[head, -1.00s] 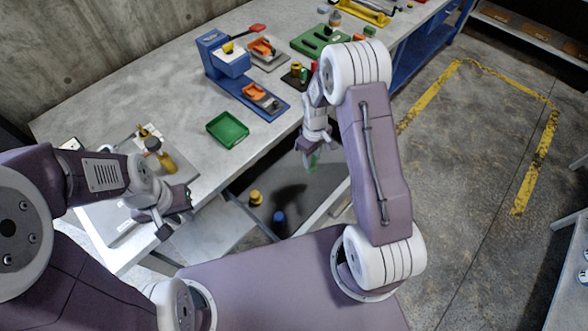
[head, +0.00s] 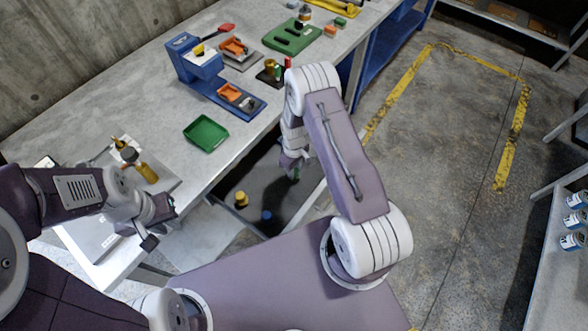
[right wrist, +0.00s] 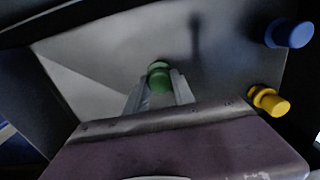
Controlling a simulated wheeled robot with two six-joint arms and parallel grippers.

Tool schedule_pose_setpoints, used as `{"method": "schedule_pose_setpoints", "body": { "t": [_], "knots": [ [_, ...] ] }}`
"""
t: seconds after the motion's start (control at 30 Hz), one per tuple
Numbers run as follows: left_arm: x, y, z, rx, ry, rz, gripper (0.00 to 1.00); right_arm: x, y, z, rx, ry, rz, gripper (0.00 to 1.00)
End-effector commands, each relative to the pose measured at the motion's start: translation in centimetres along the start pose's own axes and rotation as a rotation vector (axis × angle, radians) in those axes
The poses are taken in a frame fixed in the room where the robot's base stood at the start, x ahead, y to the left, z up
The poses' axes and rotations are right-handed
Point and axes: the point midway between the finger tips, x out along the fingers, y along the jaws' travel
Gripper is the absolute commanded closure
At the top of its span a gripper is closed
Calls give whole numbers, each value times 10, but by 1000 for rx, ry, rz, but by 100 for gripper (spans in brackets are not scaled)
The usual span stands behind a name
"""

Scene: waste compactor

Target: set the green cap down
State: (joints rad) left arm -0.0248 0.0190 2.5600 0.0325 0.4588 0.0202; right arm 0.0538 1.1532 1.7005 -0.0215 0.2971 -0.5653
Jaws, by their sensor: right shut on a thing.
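The green cap (right wrist: 159,77) is held between the fingertips of my right gripper (right wrist: 160,90) in the right wrist view. In the head view my right gripper (head: 292,165) reaches down into an open dark-floored drawer (head: 264,180), with the green cap (head: 296,175) just showing at its tips. I cannot tell whether the cap touches the drawer floor. My left gripper (head: 160,226) is open and empty beside the front edge of the bench.
In the drawer stand a yellow cap (right wrist: 268,100) and a blue cap (right wrist: 289,33), both right of the green cap in the wrist view. A green tray (head: 206,134) and a blue press (head: 215,80) stand on the grey bench above.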

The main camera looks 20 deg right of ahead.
Motion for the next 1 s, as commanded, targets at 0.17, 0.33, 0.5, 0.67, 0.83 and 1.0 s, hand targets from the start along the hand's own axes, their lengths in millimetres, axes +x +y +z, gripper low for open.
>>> {"method": "schedule_pose_setpoints", "body": {
  "t": [0.17, 0.33, 0.5, 0.67, 0.83, 1.0],
  "knots": [
    [1, 0, 0, 0, 0, 0, 80, 0, 0, 0, 0, 0, 0, 100],
    [3, 0, 0, 0, 0, 0, 80, 3, 0, 0, 0, 0, 0, 54],
    [3, 0, 0, 0, 0, 0, 80, 3, 0, 0, 0, 0, 0, 49],
    [2, 0, 0, 0, 0, 0, 80, 1, 0, 0, 0, 0, 0, 49],
    [1, 0, 0, 0, 0, 0, 80, -19, 1, -1, 0, 3, 2, 49],
    [3, 0, 0, 0, 0, 0, 80, -62, 1, -1, 0, 5, 3, 49]
  ]
}}
